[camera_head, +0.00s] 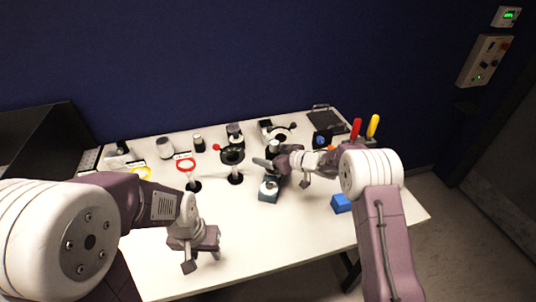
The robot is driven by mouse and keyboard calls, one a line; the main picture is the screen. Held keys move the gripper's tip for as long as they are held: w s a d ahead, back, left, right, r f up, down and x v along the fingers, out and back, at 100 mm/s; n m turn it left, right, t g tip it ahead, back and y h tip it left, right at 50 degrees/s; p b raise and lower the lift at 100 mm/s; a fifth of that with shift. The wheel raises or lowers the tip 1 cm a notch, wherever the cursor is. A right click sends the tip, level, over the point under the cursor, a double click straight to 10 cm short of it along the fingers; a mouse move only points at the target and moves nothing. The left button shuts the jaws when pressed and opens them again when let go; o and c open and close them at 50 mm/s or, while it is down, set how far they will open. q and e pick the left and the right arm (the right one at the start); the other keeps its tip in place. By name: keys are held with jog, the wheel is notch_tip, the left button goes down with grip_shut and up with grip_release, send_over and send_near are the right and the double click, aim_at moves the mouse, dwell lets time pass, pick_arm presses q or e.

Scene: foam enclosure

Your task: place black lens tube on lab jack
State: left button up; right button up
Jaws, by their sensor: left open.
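A short black cylinder with a pale top (274,146), which looks like the lens tube, shows just behind my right gripper (281,174). I cannot tell whether they touch. The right gripper is low over the middle of the table, its fingers pointing left and toward the front; what lies between them is unclear. A flat dark platform (325,119) at the back right may be the lab jack, but it is too small to be sure. My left gripper (201,261) is open and empty above the table's front left, apart from the objects.
The white table (290,235) is clear at its front. A dark block with a pale disc (269,189) stands beside the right gripper. A blue block (341,203) and red and yellow handles (373,126) are right.

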jog(key=shift+r, duration=0.25)
jog(key=v, duration=1.2)
